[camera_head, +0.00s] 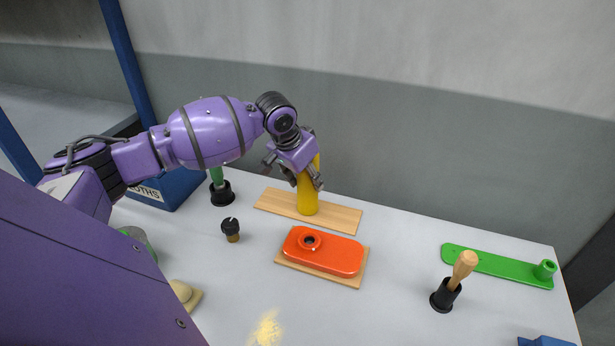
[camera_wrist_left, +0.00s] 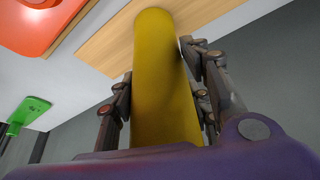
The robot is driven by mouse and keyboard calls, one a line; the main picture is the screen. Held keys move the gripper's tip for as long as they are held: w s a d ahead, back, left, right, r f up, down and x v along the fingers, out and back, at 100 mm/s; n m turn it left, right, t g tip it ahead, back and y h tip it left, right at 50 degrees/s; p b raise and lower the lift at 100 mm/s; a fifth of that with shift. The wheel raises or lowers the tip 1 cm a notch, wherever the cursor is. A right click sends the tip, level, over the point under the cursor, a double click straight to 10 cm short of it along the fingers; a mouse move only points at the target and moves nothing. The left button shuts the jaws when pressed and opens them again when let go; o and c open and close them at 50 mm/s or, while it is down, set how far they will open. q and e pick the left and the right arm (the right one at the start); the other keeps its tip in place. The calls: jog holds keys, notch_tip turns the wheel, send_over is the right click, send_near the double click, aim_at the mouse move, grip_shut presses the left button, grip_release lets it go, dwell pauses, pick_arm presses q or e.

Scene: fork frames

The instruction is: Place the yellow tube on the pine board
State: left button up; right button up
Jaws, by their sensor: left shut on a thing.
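The yellow tube (camera_head: 307,194) is upright at the pine board (camera_head: 340,216), near the back of the table. Its lower end appears to meet the board's middle, though I cannot tell whether it touches. My left gripper (camera_head: 309,181) is shut around the tube's upper part. In the left wrist view the tube (camera_wrist_left: 165,80) runs between the fingers towards the pine board (camera_wrist_left: 112,42). My right gripper is in neither view.
An orange block (camera_head: 335,256) on a wooden base lies in front of the board. A dark knob (camera_head: 231,229), a green-handled tool (camera_head: 217,179) and a blue box (camera_head: 172,188) stand left. A wooden-handled tool (camera_head: 457,276) and green plate (camera_head: 490,263) are right.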

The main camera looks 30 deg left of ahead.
pick_arm(q)
jog(key=o, duration=1.3)
jog(key=p+v, duration=0.1)
jog(key=v, duration=1.1)
jog(key=shift+r, duration=0.15)
jog(key=shift+w, duration=0.1)
